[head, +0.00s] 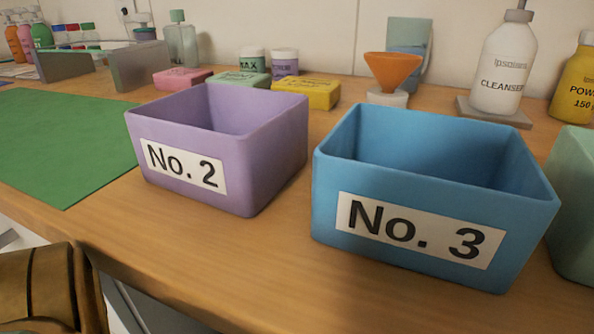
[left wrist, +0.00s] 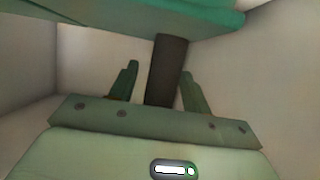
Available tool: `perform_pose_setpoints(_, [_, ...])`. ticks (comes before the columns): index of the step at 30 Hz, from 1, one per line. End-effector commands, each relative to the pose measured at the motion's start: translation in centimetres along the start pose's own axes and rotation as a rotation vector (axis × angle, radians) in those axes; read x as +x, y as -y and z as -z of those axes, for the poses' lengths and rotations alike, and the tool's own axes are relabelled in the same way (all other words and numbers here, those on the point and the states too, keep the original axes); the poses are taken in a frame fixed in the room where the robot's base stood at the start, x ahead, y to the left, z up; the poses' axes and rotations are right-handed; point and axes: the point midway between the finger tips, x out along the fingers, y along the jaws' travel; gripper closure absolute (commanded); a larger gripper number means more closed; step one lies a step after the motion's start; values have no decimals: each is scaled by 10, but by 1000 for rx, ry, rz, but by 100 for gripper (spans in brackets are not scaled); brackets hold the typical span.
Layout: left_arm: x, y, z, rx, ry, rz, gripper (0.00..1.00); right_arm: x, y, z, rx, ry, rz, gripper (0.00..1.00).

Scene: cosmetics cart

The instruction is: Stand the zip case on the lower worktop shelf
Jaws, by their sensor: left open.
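My left gripper (left wrist: 157,82) shows in the left wrist view with its two green fingers apart, so it is open. A dark brown upright piece (left wrist: 168,62) shows between and beyond the fingers. I cannot tell what it is, or whether it touches them. I cannot make out the zip case for certain in either view. The lower worktop shelf cannot be made out for certain either. Neither gripper shows in the head view.
A wooden worktop (head: 150,243) carries a purple No. 2 bin (head: 254,165), a blue No. 3 bin (head: 330,215) and a green mat (head: 50,140). A brown strapped object (head: 40,290) is at lower left. A green surface (left wrist: 205,22) spans the top of the left wrist view.

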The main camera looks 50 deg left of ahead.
Motion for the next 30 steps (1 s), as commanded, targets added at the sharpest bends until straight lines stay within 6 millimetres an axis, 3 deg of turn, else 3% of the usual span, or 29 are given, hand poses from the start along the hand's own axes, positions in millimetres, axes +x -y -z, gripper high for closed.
perform_pose_setpoints(5, [-29,0,3,-3,0,-1,52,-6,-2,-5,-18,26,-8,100])
perform_pose_setpoints(9, [-63,-1,4,-3,-1,-2,52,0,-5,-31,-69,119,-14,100])
perform_pose_setpoints(15, [-103,0,3,-3,-1,-2,52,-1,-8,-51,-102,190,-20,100])
perform_pose_setpoints(21, [-120,0,1,-1,-1,0,52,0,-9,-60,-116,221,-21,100])
perform_pose_setpoints(30, [-123,8,0,34,22,32,52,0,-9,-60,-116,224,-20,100])
